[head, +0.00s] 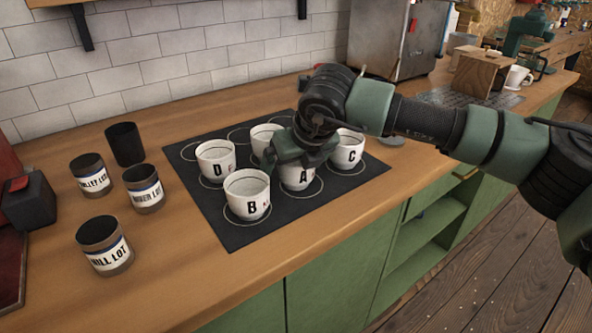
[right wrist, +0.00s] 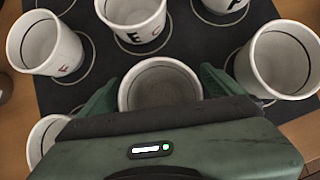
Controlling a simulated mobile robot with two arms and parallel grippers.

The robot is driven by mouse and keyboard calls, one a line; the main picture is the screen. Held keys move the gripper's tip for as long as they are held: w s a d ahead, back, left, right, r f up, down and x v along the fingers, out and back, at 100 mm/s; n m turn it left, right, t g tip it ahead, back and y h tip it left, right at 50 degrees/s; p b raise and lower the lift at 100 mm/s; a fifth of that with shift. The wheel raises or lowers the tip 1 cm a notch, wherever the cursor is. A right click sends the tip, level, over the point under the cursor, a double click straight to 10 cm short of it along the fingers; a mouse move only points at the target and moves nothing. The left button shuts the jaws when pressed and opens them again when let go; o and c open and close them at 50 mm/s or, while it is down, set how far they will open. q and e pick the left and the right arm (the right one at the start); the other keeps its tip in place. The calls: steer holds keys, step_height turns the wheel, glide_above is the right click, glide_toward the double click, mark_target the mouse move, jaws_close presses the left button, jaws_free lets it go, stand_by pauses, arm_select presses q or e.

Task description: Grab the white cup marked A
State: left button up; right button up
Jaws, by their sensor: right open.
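The white cup marked A (head: 298,178) stands on a dark mat (head: 232,238) in the head view, its upper part hidden behind my right gripper (head: 295,158). In the right wrist view a white cup (right wrist: 160,85) sits between the two green fingers of my right gripper (right wrist: 158,92), one finger on each side. The fingers are open. I cannot tell whether they touch the cup. The cup is upright and looks empty inside. My left gripper is not in view.
Cup B (head: 247,196) stands close on the left, cup C (head: 348,150) on the right, cup D (head: 216,160) behind. Another white cup (head: 264,134) is partly hidden. Several dark labelled tins (head: 104,248) stand left of the mat. The counter's front strip is clear.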

steer(key=c, duration=1.7)
steer(key=shift+o, duration=0.2)
steer(key=shift+r, duration=0.15)
